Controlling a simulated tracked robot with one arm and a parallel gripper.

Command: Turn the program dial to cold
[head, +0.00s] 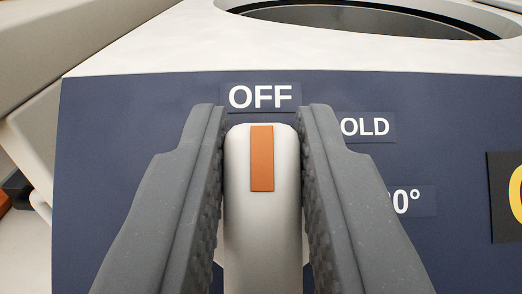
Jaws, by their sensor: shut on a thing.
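The program dial (262,225) is a white knob with an orange pointer stripe, in the middle of the head view. Its stripe points straight up at the OFF label (261,97). A label reading "OLD" (367,127), its left end hidden by my right finger, sits to the upper right of the dial. My gripper (262,160) has one dark grey ribbed finger on each side of the knob and is shut on it. The lower part of the dial runs out of the picture.
The labels are on a dark blue panel (130,150). A partly hidden label ending in "0°" (410,201) is lower right. A black plate with a yellow character (507,195) is at the right edge. A white top with a round opening (370,20) lies above the panel.

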